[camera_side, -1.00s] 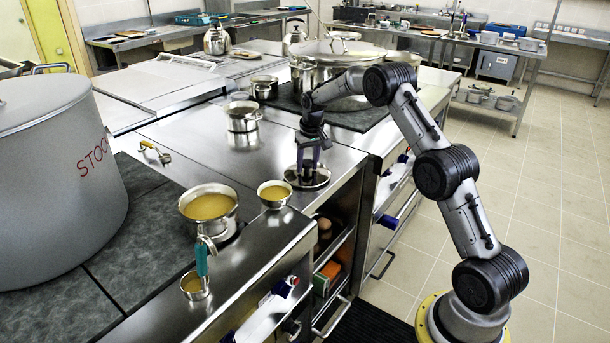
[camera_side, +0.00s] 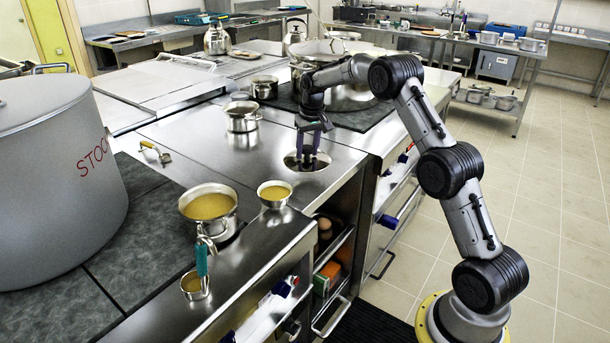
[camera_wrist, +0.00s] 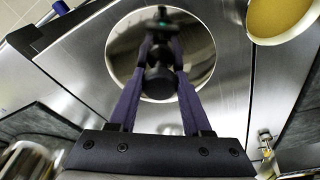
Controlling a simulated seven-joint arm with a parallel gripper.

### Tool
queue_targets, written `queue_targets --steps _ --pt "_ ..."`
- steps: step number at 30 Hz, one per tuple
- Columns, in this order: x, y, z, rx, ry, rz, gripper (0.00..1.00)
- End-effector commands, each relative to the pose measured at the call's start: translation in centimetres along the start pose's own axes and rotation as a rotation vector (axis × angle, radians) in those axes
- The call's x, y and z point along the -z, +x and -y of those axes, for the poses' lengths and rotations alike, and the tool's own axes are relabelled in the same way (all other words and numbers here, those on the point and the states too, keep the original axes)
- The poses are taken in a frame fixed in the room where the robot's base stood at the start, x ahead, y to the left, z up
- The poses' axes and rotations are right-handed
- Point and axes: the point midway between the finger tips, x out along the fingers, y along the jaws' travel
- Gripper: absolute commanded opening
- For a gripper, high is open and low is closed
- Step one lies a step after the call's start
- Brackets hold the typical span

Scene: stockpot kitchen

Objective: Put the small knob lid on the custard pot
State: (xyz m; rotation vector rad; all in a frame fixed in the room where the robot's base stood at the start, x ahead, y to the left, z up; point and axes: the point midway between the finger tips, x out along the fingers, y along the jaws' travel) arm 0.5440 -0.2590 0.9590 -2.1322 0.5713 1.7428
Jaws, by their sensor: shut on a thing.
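The small knob lid (camera_side: 296,162) is a shiny, mirror-like disc with a dark knob. My gripper (camera_side: 308,163) points down over it. In the wrist view, my gripper (camera_wrist: 161,75) is shut on the knob, and the lid (camera_wrist: 125,60) spreads out around the fingers. The gap between lid and steel counter is hard to judge. Two vessels of yellow custard stand to the left and nearer: a saucepan (camera_side: 208,206) and a small pot (camera_side: 274,193). Both are uncovered. One yellow-filled vessel (camera_wrist: 284,16) shows at the upper right in the wrist view; I cannot tell which.
A small cup (camera_side: 194,284) with a teal-handled utensil stands on the front ledge. A huge stockpot (camera_side: 55,185) fills the left. A steel pot (camera_side: 242,118) and a large pan (camera_side: 303,76) stand behind. The steel top (camera_side: 240,155) between lid and custard is clear.

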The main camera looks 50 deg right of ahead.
Motion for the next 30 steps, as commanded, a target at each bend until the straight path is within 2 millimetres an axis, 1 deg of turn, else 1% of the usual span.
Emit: queue_targets --steps 1,6,16,20,22,26,29,30 --pt "0.1 -0.4 0.0 0.000 0.000 -0.003 0.07" --pt "0.2 -1.0 0.0 0.000 0.000 -0.002 0.07" --pt "0.2 -1.1 0.0 0.000 0.000 -0.002 0.07" --pt "-0.3 -1.2 -0.1 0.000 0.001 0.000 0.07" --pt "-0.4 -2.2 0.1 0.000 0.000 -0.005 0.07" --pt "-0.7 -3.6 3.2 0.011 -0.049 -0.004 0.07" --pt "-1.0 -5.1 6.5 0.022 -0.102 -0.004 0.07" --pt "-1.2 -5.7 8.0 0.027 -0.128 -0.005 0.07"
